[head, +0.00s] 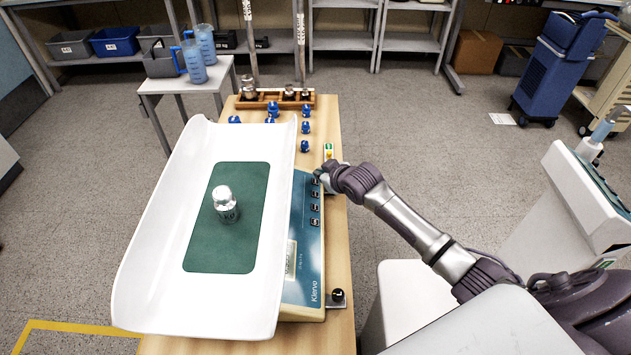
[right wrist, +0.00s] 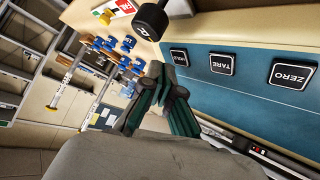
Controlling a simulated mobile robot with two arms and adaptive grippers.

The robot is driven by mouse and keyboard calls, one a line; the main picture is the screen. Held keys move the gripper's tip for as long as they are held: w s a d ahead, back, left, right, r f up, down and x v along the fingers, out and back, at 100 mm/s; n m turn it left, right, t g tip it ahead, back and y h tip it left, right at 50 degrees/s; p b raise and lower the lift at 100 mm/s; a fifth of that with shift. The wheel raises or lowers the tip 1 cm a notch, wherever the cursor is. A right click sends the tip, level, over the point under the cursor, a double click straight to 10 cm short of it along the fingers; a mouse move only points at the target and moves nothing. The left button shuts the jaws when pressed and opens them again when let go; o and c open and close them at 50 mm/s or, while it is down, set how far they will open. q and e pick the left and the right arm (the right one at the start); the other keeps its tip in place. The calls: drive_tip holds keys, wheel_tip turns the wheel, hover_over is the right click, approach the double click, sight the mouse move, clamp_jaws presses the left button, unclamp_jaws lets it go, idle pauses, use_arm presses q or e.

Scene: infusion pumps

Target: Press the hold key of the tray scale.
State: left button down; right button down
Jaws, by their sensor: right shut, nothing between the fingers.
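The tray scale (head: 150,270) stands on a wooden table, with a broad white tray and a blue key panel (head: 303,245) along its right side. Several dark square keys run in a column on the panel. In the right wrist view the ZERO key (right wrist: 291,74), the TARE key (right wrist: 221,64) and a third key (right wrist: 180,57) show; I cannot read the third. My right gripper (head: 321,175) is shut and empty at the far end of the key column; its fingertips (right wrist: 163,75) show close to the third key. I cannot tell whether they touch the panel. My left gripper is out of view.
A metal weight (head: 226,208) stands on the green mat (head: 205,255) in the tray. Several blue pieces (head: 305,146) and a wooden weight rack (head: 270,101) lie beyond the scale. A black knob (head: 338,294) is at the near right corner. Open floor lies right of the table.

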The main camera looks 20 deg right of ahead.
drive_tip(key=shift+f, duration=0.1)
idle(0.7)
drive_tip(key=shift+w+a+f, duration=0.1)
drive_tip(key=shift+a+f, duration=0.05)
drive_tip(key=shift+f, duration=0.15)
drive_tip(key=shift+a+f, duration=0.1)
drive_tip(key=shift+f, duration=0.25)
idle(0.8)
drive_tip(key=shift+d+r+p, duration=0.25)
drive_tip(key=shift+r+p, duration=0.45)
drive_tip(key=shift+p, duration=0.15)
drive_tip(key=r+p, duration=0.1)
drive_tip(key=d+r+p, duration=0.1)
drive_tip(key=r+p, duration=0.1)
drive_tip(key=s+r+p, duration=0.1)
drive_tip(key=p, duration=0.1)
drive_tip(key=shift+d+r, duration=0.3)
drive_tip(key=shift+d, duration=0.1)
